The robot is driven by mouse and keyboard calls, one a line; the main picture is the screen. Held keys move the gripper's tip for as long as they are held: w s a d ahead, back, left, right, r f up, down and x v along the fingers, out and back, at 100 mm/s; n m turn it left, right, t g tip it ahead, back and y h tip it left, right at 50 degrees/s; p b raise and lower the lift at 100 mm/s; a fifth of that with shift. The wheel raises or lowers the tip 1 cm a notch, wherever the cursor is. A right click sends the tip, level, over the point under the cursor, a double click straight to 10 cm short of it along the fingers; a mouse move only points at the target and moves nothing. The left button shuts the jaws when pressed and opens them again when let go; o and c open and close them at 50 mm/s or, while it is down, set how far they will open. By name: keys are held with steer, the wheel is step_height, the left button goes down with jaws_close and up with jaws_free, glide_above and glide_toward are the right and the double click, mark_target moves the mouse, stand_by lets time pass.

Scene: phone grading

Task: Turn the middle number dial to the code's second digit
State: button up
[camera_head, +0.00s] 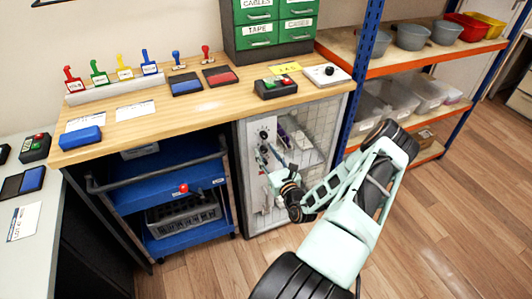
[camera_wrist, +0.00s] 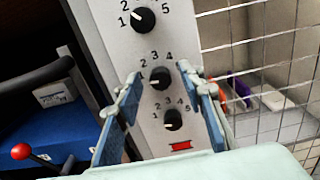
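The middle number dial (camera_wrist: 160,76) is a black knob on a grey panel, with numbers printed around it. Its pale mark seems to face left, toward the low numbers; the exact digit is hard to tell. A similar dial (camera_wrist: 144,19) is above and another (camera_wrist: 173,120) below. My gripper (camera_wrist: 160,80) is open, its two blue-tipped fingers on either side of the middle dial in the wrist view. Contact cannot be told. In the head view my gripper (camera_head: 270,157) is at the cabinet's dial panel and hides part of it. A yellow note (camera_head: 286,68) lies on the bench; its writing is unreadable.
The dial panel is beside a wire-mesh cabinet door (camera_wrist: 270,60) with items behind it. A blue cart (camera_head: 165,180) with a red knob (camera_head: 183,188) stands left of the cabinet. Shelves (camera_head: 440,55) are to the right. Open wooden floor (camera_head: 470,210) is in front.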

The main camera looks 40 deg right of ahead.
steer(key=shift+w+d, duration=0.1)
steer(key=shift+w, duration=0.2)
jaws_close()
